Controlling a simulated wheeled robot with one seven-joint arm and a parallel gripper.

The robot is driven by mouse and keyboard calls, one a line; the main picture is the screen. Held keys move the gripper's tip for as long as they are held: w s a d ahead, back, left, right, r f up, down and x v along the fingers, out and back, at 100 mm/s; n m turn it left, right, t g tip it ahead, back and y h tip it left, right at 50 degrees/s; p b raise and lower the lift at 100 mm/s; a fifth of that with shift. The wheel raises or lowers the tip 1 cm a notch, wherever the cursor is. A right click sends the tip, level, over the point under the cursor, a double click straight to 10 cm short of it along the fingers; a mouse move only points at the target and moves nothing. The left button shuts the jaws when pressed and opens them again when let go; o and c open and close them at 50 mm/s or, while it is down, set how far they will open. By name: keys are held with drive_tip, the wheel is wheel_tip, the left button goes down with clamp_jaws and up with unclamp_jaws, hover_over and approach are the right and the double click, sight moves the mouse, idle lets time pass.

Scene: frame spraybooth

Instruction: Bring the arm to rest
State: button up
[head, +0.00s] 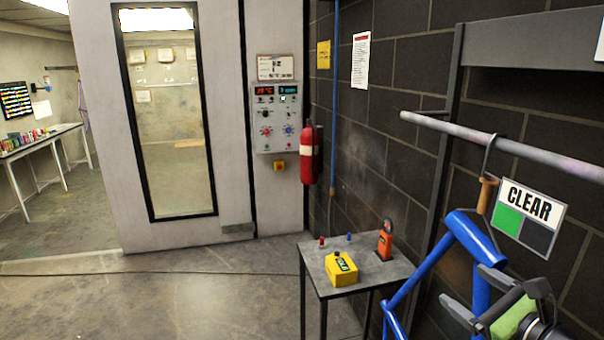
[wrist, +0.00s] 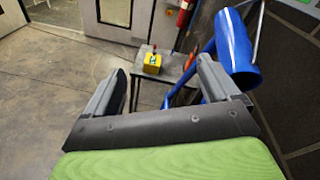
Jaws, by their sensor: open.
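My gripper (head: 466,290) is at the lower right of the head view, in front of a blue bicycle frame (head: 475,237). Its two fingers stand wide apart in the wrist view (wrist: 160,78), with nothing held between them. The blue frame hangs from a hook on a horizontal rail (head: 505,145). One blue tube (wrist: 233,50) shows close behind the right finger in the wrist view; I cannot tell whether they touch.
A small grey table (head: 315,265) holds a yellow box (head: 341,270) and an orange handheld device (head: 385,243). A CLEAR sign (head: 528,214) hangs by the frame. A fire extinguisher (head: 309,155) is beside the control panel (head: 277,105). The floor at left is open.

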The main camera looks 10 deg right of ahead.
drive_tip(key=w+a+f+n+g+y, duration=0.1)
drive_tip(key=a+f+n+g, duration=0.25)
drive_tip(key=a+n, duration=0.5)
drive_tip(key=a+f+n+g, duration=0.2)
drive_tip(key=a+n+g, duration=0.35)
drive_tip(key=a, duration=0.55)
drive_tip(key=s+a+n+g+h, duration=0.1)
drive_tip(key=s+a+n, duration=0.2)
drive_tip(key=s+n, duration=0.5)
drive_tip(key=s+a+n+g+h, duration=0.1)
drive_tip(key=s+a+n, duration=0.2)
drive_tip(key=s+n, duration=0.5)
drive_tip(key=shift+a+f+h, duration=0.2)
drive_tip(key=shift+h, duration=0.2)
